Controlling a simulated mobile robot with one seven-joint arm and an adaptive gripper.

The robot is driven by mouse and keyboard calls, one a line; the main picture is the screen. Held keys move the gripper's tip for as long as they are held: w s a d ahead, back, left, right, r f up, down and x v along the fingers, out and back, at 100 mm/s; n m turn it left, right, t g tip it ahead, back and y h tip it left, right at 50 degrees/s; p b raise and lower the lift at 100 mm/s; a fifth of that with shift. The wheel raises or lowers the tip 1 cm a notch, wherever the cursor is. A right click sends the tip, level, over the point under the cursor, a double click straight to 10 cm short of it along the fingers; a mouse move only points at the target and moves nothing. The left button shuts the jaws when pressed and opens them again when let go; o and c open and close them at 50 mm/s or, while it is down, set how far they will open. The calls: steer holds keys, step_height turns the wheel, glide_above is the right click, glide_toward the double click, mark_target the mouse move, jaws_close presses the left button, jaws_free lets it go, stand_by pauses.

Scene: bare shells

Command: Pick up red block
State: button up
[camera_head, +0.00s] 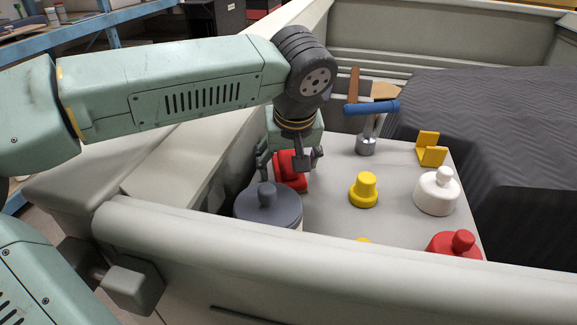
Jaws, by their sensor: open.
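The red block (291,173) lies on the grey board (330,211), near its left edge. My gripper (290,163) is above and around it, pointing down, with one finger on the left of the block and another on the right. The fingers look spread. Part of the block is hidden behind the gripper, and I cannot tell whether a finger touches it.
A grey-lidded pot (267,205) stands just in front of the block. A yellow knob piece (364,188), white lidded pot (437,192), red lidded pot (455,245), yellow bracket (431,150) and blue-handled tool (371,108) are to the right. A pale wall (330,257) runs along the front.

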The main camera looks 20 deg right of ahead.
steer(key=shift+c, duration=0.5)
steer(key=shift+r, duration=0.1)
steer(key=c, duration=1.3)
